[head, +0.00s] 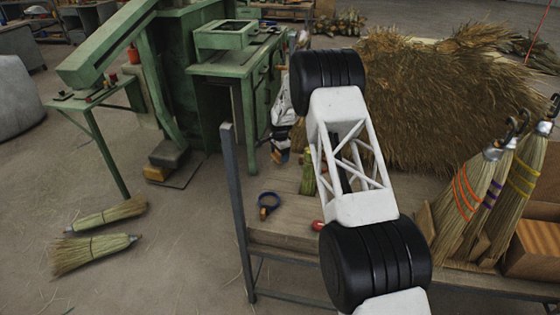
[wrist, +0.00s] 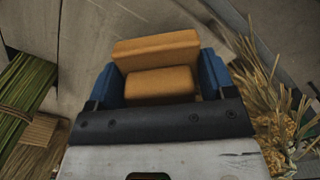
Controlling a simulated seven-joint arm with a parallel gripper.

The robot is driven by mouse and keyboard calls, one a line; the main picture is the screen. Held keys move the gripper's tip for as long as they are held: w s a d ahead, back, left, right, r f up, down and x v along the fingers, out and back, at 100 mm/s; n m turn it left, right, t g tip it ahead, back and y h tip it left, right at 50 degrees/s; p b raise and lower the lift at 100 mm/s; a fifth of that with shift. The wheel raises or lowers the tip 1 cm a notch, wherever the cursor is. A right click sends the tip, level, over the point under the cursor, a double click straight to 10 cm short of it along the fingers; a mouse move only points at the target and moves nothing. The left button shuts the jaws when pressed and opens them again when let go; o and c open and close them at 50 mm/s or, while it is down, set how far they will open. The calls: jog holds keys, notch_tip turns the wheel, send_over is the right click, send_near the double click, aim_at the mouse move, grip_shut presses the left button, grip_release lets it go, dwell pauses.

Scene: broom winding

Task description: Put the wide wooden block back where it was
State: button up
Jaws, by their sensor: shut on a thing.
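In the wrist view my gripper (wrist: 162,78) has its two blue fingers on either side of an orange-brown wooden block (wrist: 158,83) and is shut on it. A wider orange-brown face (wrist: 156,47) shows just beyond the held part, reaching past the left finger. I cannot tell whether it is the same block or another piece behind it. Grey-brown planks lie beyond it; any contact with them cannot be made out.
In the wrist view a green straw bundle (wrist: 22,95) lies at left, loose straw (wrist: 272,105) at right.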

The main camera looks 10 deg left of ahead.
jog(key=shift+f, duration=1.75)
jog(key=shift+f, duration=0.1)
jog(key=o, duration=0.8)
jog(key=shift+r, duration=6.1)
jog(key=shift+d+r, duration=0.1)
